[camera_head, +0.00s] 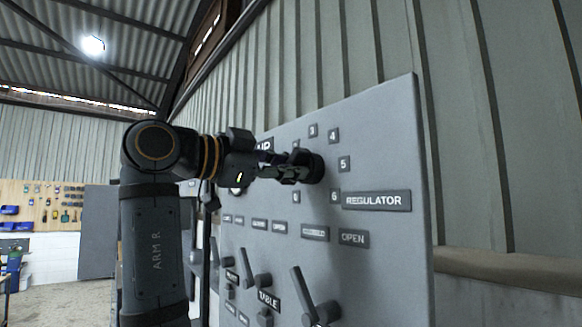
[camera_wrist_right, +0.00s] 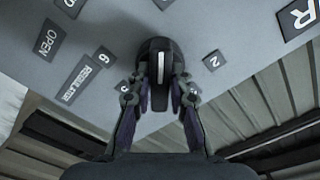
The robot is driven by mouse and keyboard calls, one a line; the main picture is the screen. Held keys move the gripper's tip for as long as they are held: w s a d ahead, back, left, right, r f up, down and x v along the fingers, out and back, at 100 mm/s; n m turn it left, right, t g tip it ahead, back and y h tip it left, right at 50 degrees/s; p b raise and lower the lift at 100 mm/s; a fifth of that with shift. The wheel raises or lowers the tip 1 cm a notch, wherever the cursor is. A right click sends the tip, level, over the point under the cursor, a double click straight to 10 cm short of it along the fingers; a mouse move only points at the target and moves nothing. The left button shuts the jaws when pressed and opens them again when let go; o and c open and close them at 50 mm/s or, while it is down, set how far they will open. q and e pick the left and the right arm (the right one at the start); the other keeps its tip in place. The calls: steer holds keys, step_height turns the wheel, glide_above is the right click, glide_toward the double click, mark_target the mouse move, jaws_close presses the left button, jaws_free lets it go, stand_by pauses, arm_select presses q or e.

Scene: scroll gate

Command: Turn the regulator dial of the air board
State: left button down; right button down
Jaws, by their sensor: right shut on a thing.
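The air board (camera_head: 385,130) is a grey upright panel in the head view. Its regulator dial (camera_head: 314,167) is a black round knob, ringed by small number plates, left of and above the REGULATOR label (camera_head: 376,200). My right gripper (camera_head: 300,172) reaches it from the left and is shut on it. In the right wrist view the dial (camera_wrist_right: 157,50) has a pale line along its grip bar, and the two fingertips of my right gripper (camera_wrist_right: 161,95) press on either side of that bar. The fingers hide part of the dial in the head view. My left gripper is not in view.
Below the dial, several levers (camera_head: 302,290) stick out from the board, with small labels such as OPEN (camera_head: 354,238) and TABLE (camera_head: 269,299). A corrugated wall (camera_head: 500,120) stands behind. A pegboard with tools (camera_head: 60,205) is far left.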

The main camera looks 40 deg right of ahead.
steer(key=shift+f, duration=0.15)
steer(key=c, duration=1.2)
jaws_free()
steer(key=shift+a, duration=0.1)
steer(key=shift+a, duration=0.15)
steer(key=a, duration=0.4)
steer(key=w+a, duration=0.1)
steer(key=a, duration=0.2)
steer(key=shift+a, duration=0.2)
